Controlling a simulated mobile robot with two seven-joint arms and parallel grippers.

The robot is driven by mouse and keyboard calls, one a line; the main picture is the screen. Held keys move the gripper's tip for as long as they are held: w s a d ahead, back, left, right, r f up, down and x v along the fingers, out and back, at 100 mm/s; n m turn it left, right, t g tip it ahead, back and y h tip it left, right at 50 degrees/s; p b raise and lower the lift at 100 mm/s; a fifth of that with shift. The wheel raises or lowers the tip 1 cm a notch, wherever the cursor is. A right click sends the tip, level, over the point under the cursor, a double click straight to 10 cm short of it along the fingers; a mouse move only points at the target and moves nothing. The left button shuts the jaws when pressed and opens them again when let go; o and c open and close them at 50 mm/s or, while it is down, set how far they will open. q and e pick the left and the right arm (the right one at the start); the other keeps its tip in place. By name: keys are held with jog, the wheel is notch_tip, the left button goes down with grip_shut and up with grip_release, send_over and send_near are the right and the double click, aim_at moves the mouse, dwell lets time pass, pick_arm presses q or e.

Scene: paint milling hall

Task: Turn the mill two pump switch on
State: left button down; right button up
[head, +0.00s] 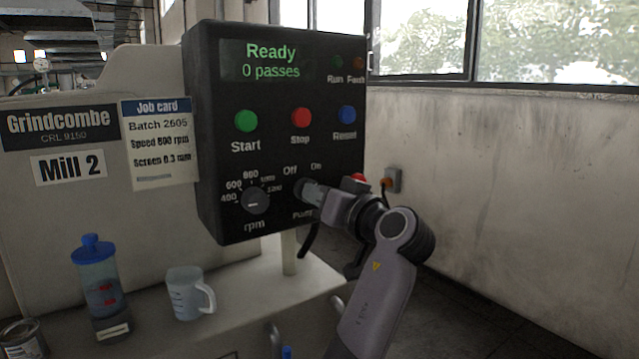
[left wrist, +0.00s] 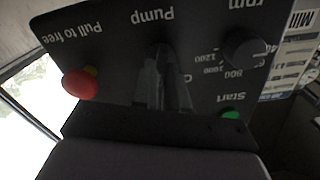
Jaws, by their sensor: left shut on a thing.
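The black control panel (head: 272,95) stands on the Mill 2 machine, and its display reads "Ready, 0 passes". The pump switch sits low on the panel, below the "Off" and "On" labels; my fingers hide its knob, so I cannot tell which label it points to. My left gripper (head: 305,189) is shut on the switch at the panel face. In the left wrist view, where the panel (left wrist: 115,65) shows upside down, the gripper's fingers (left wrist: 160,60) reach the panel by the "Pump" label. My right gripper is not in view.
A red "Pull to free" button (left wrist: 80,84) is beside the gripper. The rpm knob (head: 255,201) and the green Start (head: 246,121), red Stop (head: 301,118) and blue Reset (head: 347,115) buttons are near. A blue-capped bottle (head: 101,285) and measuring jug (head: 187,294) stand below.

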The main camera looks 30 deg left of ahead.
pick_arm(q)
jog(key=shift+r+m+p, duration=0.1)
jog(key=shift+m+p, duration=0.55)
jog(key=shift+m, duration=0.35)
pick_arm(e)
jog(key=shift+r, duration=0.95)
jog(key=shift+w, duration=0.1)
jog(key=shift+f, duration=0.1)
pick_arm(q)
jog(key=c, duration=1.2)
grip_release()
jog(key=shift+o, duration=0.2)
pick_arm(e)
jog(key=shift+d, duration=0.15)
